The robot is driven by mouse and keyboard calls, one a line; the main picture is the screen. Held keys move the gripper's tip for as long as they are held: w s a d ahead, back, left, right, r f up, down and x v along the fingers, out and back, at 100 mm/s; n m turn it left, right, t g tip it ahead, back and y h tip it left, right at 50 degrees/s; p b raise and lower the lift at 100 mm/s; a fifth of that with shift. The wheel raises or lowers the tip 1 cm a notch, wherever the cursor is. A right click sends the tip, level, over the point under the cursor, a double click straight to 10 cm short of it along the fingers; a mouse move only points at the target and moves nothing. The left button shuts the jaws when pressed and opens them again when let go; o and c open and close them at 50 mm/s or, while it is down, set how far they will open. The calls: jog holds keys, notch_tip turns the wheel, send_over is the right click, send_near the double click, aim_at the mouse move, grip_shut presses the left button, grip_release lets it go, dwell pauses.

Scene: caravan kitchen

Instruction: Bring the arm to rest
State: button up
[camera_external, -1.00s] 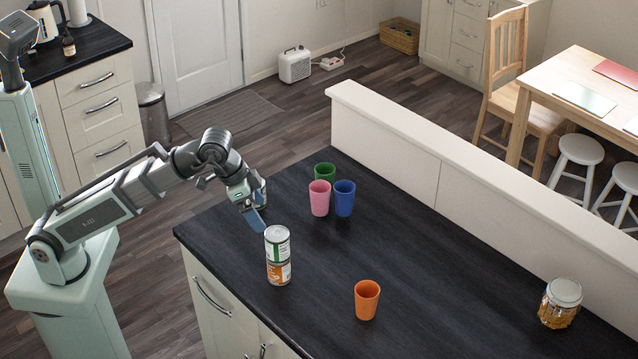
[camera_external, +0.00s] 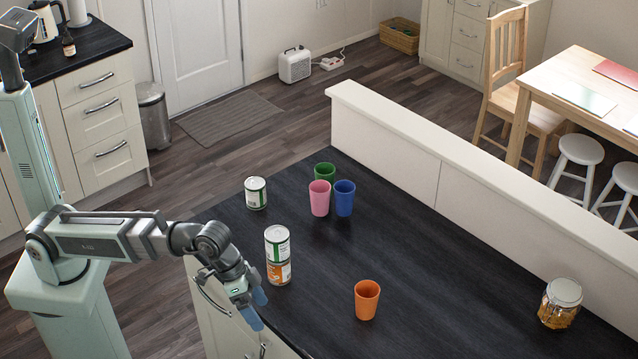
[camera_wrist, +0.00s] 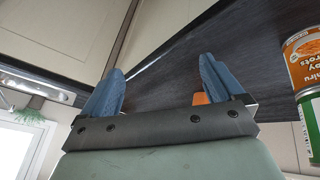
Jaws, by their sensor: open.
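My gripper (camera_external: 256,308) is at the near left edge of the dark counter, in front of the drawer fronts. In the wrist view its two blue fingers (camera_wrist: 158,90) stand apart with nothing between them. Two stacked cans, a green-and-white one (camera_external: 277,240) on an orange one (camera_external: 279,272), stand just behind my gripper, apart from it. They also show at the right edge of the wrist view, an orange-labelled can (camera_wrist: 302,52) among them. Another green-and-white can (camera_external: 256,193) stands alone farther back near the counter's left edge.
Pink (camera_external: 319,198), blue (camera_external: 344,198) and green (camera_external: 325,172) cups cluster at the back of the counter (camera_external: 420,270). An orange cup (camera_external: 367,299) stands right of my gripper. A lidded jar (camera_external: 561,303) is far right. A low white wall (camera_external: 480,195) bounds the back.

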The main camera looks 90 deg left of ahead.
jog(key=s+a+f+g+y, duration=0.15)
jog(key=s+f, duration=0.25)
jog(key=f, duration=0.8)
jog(key=s+a+f+g, duration=0.3)
jog(key=s+f, duration=0.2)
jog(key=f, duration=0.7)
jog(key=s+a+f+g+y, duration=0.15)
jog(key=s+f, duration=0.25)
jog(key=f, duration=0.8)
jog(key=s+a+f+g, duration=0.2)
jog(key=s+a+f, duration=0.3)
jog(key=s+f, duration=0.2)
jog(key=s+a+f+g, duration=0.2)
jog(key=s+a+f, duration=0.3)
jog(key=s, duration=0.7)
jog(key=s+a+f+m+g, duration=0.1)
jog(key=s+a+f, duration=0.4)
jog(key=s+f, duration=0.4)
jog(key=shift+s+f+g+h, duration=0.2)
jog(key=shift+g+h, duration=0.1)
jog(key=shift+g, duration=0.1)
